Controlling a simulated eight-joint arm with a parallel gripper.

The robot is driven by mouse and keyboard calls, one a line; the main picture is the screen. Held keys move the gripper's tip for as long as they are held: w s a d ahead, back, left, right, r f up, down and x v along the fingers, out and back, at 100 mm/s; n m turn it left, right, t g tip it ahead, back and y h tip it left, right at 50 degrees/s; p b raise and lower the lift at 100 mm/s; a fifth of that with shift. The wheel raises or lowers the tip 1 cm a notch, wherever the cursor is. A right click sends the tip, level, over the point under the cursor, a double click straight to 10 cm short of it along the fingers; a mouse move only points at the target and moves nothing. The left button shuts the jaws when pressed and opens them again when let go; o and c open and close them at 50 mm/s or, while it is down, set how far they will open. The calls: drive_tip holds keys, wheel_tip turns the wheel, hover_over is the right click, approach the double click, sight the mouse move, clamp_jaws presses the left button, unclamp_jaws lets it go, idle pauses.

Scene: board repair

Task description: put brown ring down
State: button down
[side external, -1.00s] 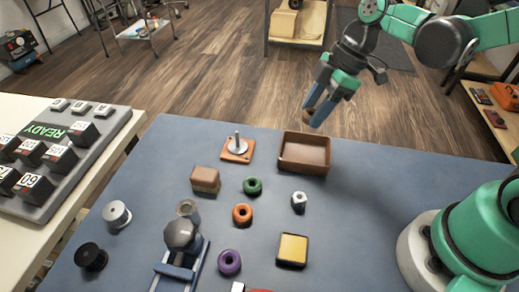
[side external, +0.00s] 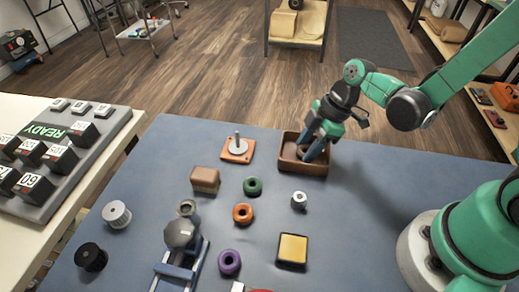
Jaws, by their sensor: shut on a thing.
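My gripper (side external: 308,153) points down into the brown open tray (side external: 290,167) at the back of the blue table. Its blue fingers are shut on the brown ring (side external: 301,149), which is mostly hidden by the fingers and is low inside the tray walls. I cannot tell whether the ring touches the tray floor.
An orange base with a metal peg (side external: 238,150) stands left of the tray. Green (side external: 253,186), orange (side external: 242,213) and purple (side external: 229,262) rings lie in front, with a brown block (side external: 205,180) and a yellow-topped block (side external: 292,250).

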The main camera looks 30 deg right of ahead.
drive_tip(key=c, duration=0.7)
unclamp_jaws()
drive_tip(key=shift+f, duration=0.15)
drive_tip(key=s+d+r+m+t+h, duration=0.1)
drive_tip(key=d+r+m+t+h, duration=0.1)
drive_tip(key=r+m, duration=0.4)
drive_tip(key=s+d+r+m+t+h, duration=0.2)
drive_tip(key=r+m+t, duration=0.1)
drive_tip(key=r+m, duration=0.4)
drive_tip(key=shift+m+t, duration=0.3)
